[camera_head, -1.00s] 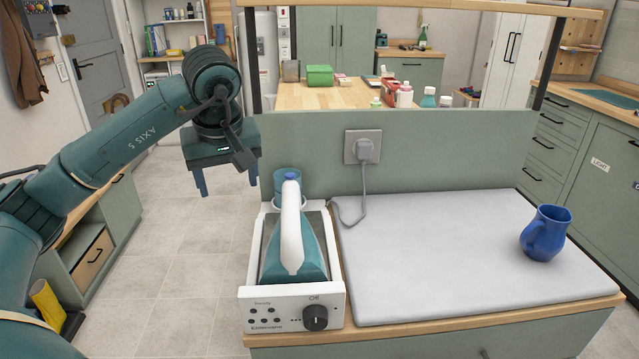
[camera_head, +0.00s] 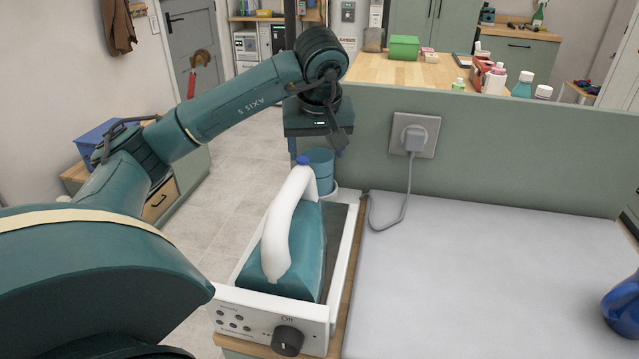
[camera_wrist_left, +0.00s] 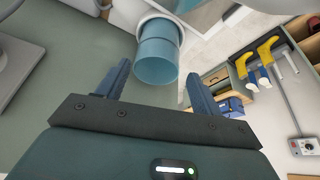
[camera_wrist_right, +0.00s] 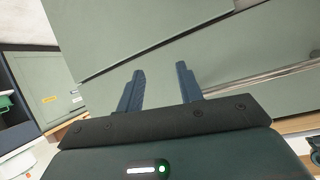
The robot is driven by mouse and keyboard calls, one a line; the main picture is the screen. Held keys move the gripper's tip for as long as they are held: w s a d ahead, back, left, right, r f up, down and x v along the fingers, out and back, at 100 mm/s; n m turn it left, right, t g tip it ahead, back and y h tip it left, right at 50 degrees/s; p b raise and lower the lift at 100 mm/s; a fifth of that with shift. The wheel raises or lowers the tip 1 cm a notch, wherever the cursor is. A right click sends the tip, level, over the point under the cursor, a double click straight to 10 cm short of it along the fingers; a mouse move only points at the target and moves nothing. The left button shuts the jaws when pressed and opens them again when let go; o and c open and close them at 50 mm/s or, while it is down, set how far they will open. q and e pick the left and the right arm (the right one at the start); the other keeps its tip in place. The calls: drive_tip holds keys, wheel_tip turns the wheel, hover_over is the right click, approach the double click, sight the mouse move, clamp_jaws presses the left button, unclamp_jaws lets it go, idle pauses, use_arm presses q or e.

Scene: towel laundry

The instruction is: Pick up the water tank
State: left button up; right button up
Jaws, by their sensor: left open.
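The water tank (camera_head: 319,166) is a translucent blue cylinder at the back of the white ironing station (camera_head: 262,318), partly hidden behind the iron (camera_head: 288,240) and my left gripper. In the left wrist view the tank (camera_wrist_left: 158,58) sits in a white round holder, just beyond and between the fingertips. My left gripper (camera_head: 318,152) is open and points down at the tank, with no contact visible. It also shows in the left wrist view (camera_wrist_left: 157,82). My right gripper (camera_wrist_right: 160,75) shows only in its wrist view, open and empty, facing green cabinet fronts.
A grey-white ironing pad (camera_head: 500,280) lies right of the station, with a blue jug (camera_head: 622,305) at its right edge. A green back panel (camera_head: 500,145) with a socket and plug (camera_head: 414,138) rises behind. Open floor lies to the left.

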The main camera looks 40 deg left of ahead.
sight(317, 169)
use_arm(q)
drive_tip(key=shift+x, duration=3.5)
drive_tip(key=shift+w+d, duration=0.1)
drive_tip(key=shift+w, duration=0.05)
drive_tip(key=shift+c, duration=0.5)
drive_tip(key=c, duration=0.7)
